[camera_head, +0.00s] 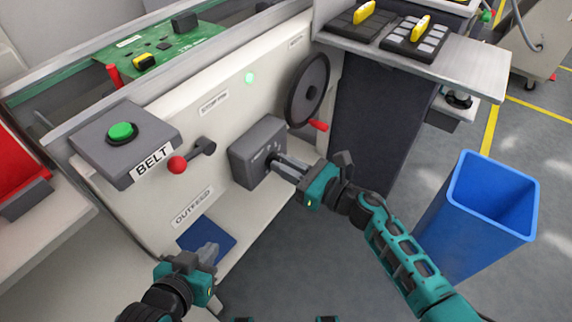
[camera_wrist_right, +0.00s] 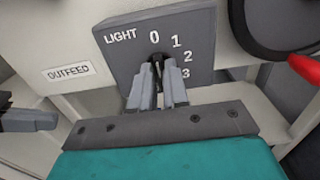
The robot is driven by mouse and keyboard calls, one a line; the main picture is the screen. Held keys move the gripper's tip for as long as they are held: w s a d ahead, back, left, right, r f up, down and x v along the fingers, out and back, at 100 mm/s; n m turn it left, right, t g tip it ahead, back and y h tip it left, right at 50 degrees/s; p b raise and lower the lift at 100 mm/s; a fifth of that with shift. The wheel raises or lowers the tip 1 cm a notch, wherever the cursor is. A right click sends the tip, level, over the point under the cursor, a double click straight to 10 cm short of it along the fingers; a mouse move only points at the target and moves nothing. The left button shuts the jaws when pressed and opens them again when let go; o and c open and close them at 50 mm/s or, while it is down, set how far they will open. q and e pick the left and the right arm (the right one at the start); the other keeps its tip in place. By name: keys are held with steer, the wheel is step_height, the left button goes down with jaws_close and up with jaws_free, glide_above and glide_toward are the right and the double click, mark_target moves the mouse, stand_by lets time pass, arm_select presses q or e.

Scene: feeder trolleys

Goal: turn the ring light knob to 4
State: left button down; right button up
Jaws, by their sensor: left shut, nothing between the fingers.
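The grey ring light box (camera_head: 243,165) sits on the white front panel. In the right wrist view its face (camera_wrist_right: 200,25) reads LIGHT, with 0, 1, 2 and 3 visible; no 4 shows. The dark knob (camera_wrist_right: 157,72) is below the 0, mostly hidden by the fingers, so its pointing direction is unclear. My right gripper (camera_head: 275,160) is at the box face; in the right wrist view its fingers (camera_wrist_right: 158,82) are close together on both sides of the knob, shut on it. My left gripper (camera_head: 208,252) is shut and empty, low at the left, apart from the panel.
A black handwheel (camera_head: 307,90) with a red handle (camera_head: 318,125) is right of the box. A red-knobbed lever (camera_head: 178,165) and a green BELT button (camera_head: 121,132) are to the left. A blue bin (camera_head: 485,200) stands at the right. Open floor lies between bin and panel.

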jaws_close()
